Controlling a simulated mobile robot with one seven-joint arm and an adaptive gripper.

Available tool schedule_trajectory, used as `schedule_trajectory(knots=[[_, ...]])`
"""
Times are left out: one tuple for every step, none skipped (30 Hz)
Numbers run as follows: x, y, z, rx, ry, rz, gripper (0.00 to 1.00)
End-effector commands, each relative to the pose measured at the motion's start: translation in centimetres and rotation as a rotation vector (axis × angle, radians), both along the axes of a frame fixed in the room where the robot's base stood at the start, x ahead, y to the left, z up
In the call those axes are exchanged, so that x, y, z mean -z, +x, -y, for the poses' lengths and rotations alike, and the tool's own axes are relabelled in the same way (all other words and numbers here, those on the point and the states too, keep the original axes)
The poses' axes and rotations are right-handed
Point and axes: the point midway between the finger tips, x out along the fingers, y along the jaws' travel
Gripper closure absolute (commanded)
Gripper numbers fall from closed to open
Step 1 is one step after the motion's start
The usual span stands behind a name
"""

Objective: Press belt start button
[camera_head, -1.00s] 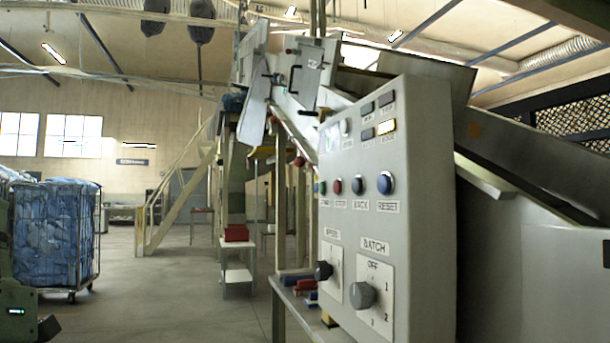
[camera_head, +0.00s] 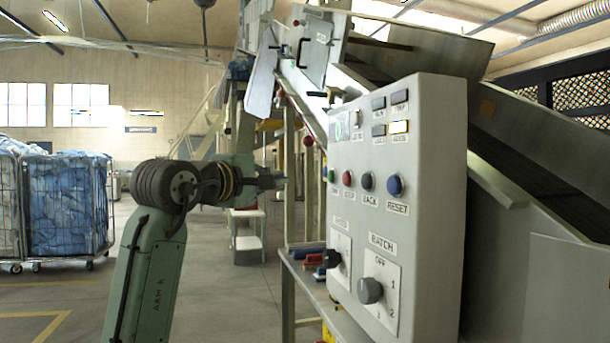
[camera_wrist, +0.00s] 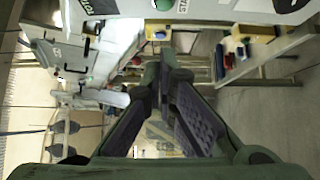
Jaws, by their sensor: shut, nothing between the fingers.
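The grey control panel (camera_head: 420,220) stands at right in the head view. A green button (camera_head: 331,175) sits at the left of its button row, with a small label under it that is hard to read. The red, dark and blue buttons follow to its right. My gripper (camera_head: 283,181) is left of the panel, pointing right towards it at about the green button's height. A gap shows between fingertips and panel. In the wrist view my gripper (camera_wrist: 165,65) has its fingers together, holding nothing. Only a cropped edge of the panel shows along the top there.
Two knobs, one black (camera_head: 332,258) and one grey (camera_head: 370,290), stick out below the buttons. A sloping conveyor (camera_head: 400,65) rises behind the panel. A bench with blue and red items is beside the panel's lower left. Wire carts of blue laundry (camera_head: 68,205) stand far left.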

Motion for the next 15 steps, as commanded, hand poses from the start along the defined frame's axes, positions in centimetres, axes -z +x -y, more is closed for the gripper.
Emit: schedule_trajectory(knots=[[-0.1, 0.4, 0.2, 0.000, 0.000, -0.002, 1.00], [-0.1, 0.7, 0.3, 0.001, 0.000, -0.002, 1.00], [-0.1, 1.1, 0.6, 0.001, 0.001, -0.003, 1.00], [-0.2, 1.5, 0.8, 0.001, 0.001, -0.002, 1.00], [-0.2, 1.9, 1.0, 0.001, 0.001, -0.003, 1.00], [-0.3, 2.6, 1.4, 0.001, 0.001, -0.003, 1.00], [-0.3, 3.2, 1.6, 0.001, 0.001, -0.003, 1.00], [-0.3, 3.8, 1.9, 0.000, 0.002, -0.002, 1.00], [-0.3, 4.6, 2.3, 0.000, 0.002, -0.002, 1.00], [-0.4, 5.2, 2.6, 0.000, 0.001, -0.003, 1.00], [-0.4, 5.8, 3.0, 0.000, 0.002, -0.002, 1.00], [-0.4, 6.6, 3.3, 0.000, 0.001, -0.003, 1.00], [-0.4, 7.1, 3.7, 0.000, 0.002, -0.002, 1.00], [-0.4, 7.7, 3.9, 0.000, 0.002, -0.001, 1.00], [-0.4, 8.4, 4.3, 0.000, 0.001, -0.002, 1.00]])
